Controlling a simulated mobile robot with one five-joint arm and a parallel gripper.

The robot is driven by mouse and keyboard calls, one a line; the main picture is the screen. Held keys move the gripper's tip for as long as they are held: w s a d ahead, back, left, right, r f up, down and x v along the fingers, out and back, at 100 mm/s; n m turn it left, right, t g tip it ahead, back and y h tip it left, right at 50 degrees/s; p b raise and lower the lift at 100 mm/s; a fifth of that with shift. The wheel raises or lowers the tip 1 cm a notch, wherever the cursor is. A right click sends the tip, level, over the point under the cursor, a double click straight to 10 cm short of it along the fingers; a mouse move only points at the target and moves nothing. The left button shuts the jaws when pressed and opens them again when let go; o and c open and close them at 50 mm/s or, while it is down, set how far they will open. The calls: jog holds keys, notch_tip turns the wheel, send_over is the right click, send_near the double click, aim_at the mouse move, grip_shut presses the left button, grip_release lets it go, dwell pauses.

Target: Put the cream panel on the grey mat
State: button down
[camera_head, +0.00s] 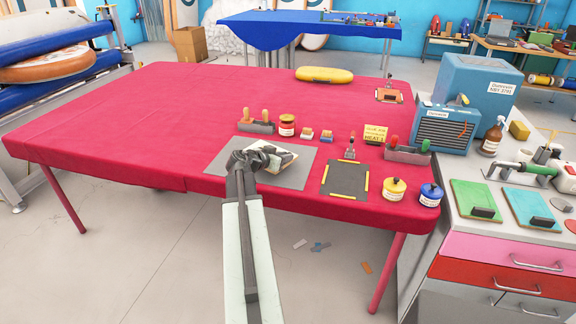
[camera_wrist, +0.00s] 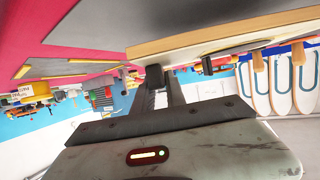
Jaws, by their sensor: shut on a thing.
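The cream panel (camera_head: 283,160) is at my gripper (camera_head: 254,157), over the middle of the grey mat (camera_head: 300,168) near the table's front edge. My gripper is shut on the panel; the grip itself is partly hidden by my gripper. In the wrist view the panel (camera_wrist: 205,36) shows close up, with a pale edge and a dark knob beneath. The grey mat also shows in the wrist view (camera_wrist: 90,25), beside the panel. The panel looks slightly tilted in the head view. I cannot tell whether it touches the mat.
A dark yellow-edged mat (camera_head: 344,180) lies just right of the grey mat. Behind are a grey holder (camera_head: 257,128), a red jar (camera_head: 287,125) and small blocks. Yellow (camera_head: 394,189) and blue (camera_head: 430,195) tins stand at right. The table's left side is clear.

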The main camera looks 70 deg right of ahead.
aim_at(286, 164)
jog(key=shift+s+d+f+b, duration=0.1)
jog(key=shift+f+b, duration=0.9)
jog(key=shift+s+d+f+b, duration=0.1)
jog(key=shift+f+b, duration=0.85)
jog(key=shift+w+a+r, duration=0.1)
jog(key=shift+w+r, duration=0.1)
jog(key=shift+f, duration=0.2)
jog(key=c, duration=1.4)
grip_release()
jog(key=shift+o, duration=0.2)
jog(key=shift+r, duration=0.1)
jog(key=shift+a+r+p, duration=0.1)
jog(key=shift+r+p, duration=0.15)
jog(key=shift+p, duration=0.1)
jog(key=p+v, duration=0.4)
jog(key=v, duration=0.6)
jog(key=shift+a+r, duration=0.2)
jog(key=shift+a, duration=0.15)
jog(key=shift+w+a, duration=0.25)
jog(key=shift+a, duration=0.15)
